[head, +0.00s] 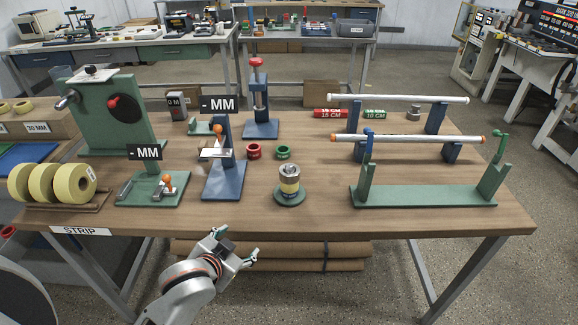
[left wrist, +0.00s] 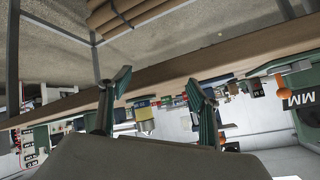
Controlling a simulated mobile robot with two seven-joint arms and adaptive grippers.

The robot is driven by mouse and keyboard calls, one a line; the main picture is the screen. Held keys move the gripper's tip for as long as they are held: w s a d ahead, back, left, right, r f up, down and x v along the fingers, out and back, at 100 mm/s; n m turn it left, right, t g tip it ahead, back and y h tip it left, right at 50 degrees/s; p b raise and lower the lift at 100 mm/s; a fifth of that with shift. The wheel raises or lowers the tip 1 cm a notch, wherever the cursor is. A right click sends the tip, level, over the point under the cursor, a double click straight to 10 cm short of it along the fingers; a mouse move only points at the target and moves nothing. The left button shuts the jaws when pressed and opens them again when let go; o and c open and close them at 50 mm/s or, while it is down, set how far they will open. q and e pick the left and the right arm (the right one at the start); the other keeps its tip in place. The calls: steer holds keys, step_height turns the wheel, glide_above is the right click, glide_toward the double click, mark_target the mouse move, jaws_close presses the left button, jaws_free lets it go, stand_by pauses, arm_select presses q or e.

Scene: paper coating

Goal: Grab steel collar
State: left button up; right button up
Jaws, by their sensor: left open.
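A small grey steel collar (head: 413,113) lies on the bench at the back right, near the blue stand. Another steel cylindrical piece (head: 289,171) sits on top of a yellow-banded stack on a round green base (head: 289,195) near the front middle. I cannot tell for sure which piece the task names. The yellow-banded part (left wrist: 146,113) shows small between the fingers in the tilted left wrist view. My left gripper (head: 236,245) is open and empty, in front of the bench's front edge, apart from everything. Its two green fingers (left wrist: 160,82) show spread. My right gripper is out of view.
Green and blue fixtures and yellow tape rolls (head: 45,183) fill the left. The front middle right of the wooden bench (head: 400,222) is clear.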

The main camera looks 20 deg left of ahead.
mark_target(287, 172)
arm_select(q)
steer(key=w+d+r+n+t+h, duration=0.1)
steer(key=w+d+r+n, duration=0.15)
steer(key=w+r, duration=0.35)
steer(key=w+d+r+n+t+h, duration=0.1)
steer(key=w+d+r+t+h, duration=0.1)
steer(key=w+d+r, duration=0.35)
steer(key=x, duration=0.3)
steer(key=a+x, duration=0.1)
steer(key=x, duration=0.1)
steer(key=r+p+x, duration=0.1)
steer(key=x, duration=0.2)
steer(key=shift+w+a+f, duration=0.1)
steer(key=shift+w+a, duration=0.15)
steer(key=shift+w, duration=0.4)
steer(key=c, duration=1.3)
